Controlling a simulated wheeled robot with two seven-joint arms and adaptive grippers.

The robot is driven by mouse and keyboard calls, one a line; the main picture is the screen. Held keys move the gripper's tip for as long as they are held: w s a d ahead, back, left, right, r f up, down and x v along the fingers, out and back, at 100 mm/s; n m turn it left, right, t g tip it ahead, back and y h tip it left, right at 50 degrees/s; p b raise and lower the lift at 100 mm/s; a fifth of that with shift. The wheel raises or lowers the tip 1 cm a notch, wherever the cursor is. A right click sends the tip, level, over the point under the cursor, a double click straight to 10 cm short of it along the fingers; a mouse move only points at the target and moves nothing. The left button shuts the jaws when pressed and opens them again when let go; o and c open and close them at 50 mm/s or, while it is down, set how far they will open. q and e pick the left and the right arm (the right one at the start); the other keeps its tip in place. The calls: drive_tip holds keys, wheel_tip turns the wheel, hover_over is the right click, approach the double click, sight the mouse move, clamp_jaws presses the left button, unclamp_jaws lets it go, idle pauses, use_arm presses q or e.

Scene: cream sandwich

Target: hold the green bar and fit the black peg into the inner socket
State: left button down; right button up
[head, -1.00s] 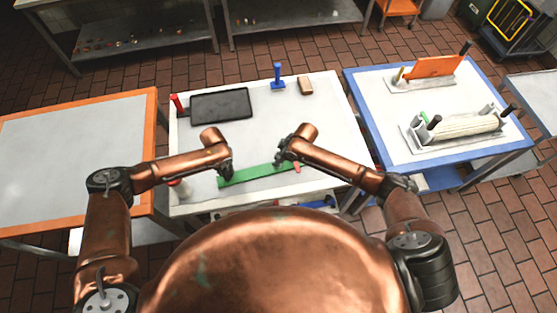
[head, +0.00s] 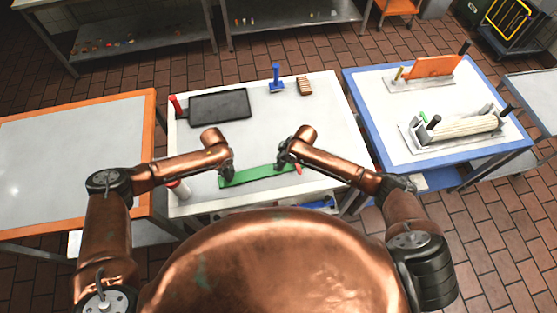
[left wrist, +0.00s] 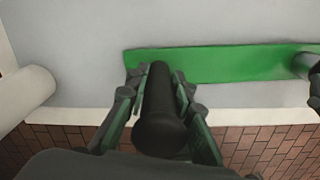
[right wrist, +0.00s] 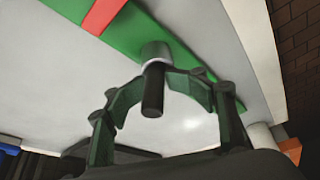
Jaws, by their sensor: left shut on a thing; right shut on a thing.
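My left gripper (head: 228,174) is at the bar's left end. In the left wrist view a black peg (left wrist: 160,105) is between its closed fingers, its far end over the bar's left end; whether that end sits in a socket is hidden. My right gripper (head: 283,160) is toward the bar's right part.
A black tray (head: 220,105), a red-handled item (head: 176,104), a blue stand (head: 276,80) and a brown block (head: 305,86) are at the table's back. A white cylinder (head: 180,190) stands left of the bar. The table's right half is clear.

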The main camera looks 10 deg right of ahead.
drive_tip(key=v, duration=1.3)
drive_tip(key=shift+a, duration=0.15)
